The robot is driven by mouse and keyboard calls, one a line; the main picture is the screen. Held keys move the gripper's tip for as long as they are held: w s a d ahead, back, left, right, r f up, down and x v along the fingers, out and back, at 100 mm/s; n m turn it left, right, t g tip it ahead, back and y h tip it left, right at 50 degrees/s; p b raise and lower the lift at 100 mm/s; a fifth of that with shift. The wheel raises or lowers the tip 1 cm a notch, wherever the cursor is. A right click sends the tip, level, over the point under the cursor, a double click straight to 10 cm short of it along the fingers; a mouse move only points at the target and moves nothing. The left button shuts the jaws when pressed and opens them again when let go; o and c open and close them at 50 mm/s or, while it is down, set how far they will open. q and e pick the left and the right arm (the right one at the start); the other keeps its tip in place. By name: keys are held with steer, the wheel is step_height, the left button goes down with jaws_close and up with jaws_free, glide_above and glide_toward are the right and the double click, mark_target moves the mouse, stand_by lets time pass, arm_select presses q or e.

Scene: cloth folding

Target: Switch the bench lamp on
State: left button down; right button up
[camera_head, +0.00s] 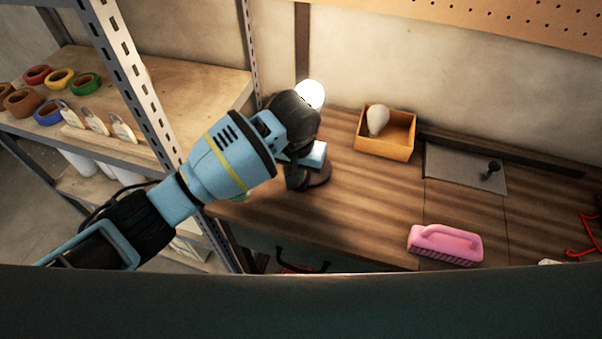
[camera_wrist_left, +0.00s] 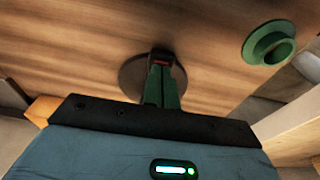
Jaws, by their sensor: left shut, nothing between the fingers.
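The bench lamp is mostly hidden behind my left arm. Its round bulb (camera_head: 312,94) shows bright, glowing white above my wrist in the head view. A dark round base (camera_head: 320,174) stands on the bench beside my fingers, and it also shows in the left wrist view (camera_wrist_left: 130,74). My left gripper (camera_head: 297,182) is shut and empty, pointing down at this base. In the left wrist view its fingers (camera_wrist_left: 160,80) overlap the base; I cannot tell whether they touch it. No switch shows clearly. My right gripper is not in view.
An orange box (camera_head: 384,148) with a spare bulb (camera_head: 377,120) stands at the back. A pink brush (camera_head: 446,244) lies at the front right. A green flanged ring (camera_wrist_left: 268,44) is near the fingers. A metal shelf post (camera_head: 125,70) stands left. The bench middle is clear.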

arm_select(q)
steer(key=shift+r, duration=3.55)
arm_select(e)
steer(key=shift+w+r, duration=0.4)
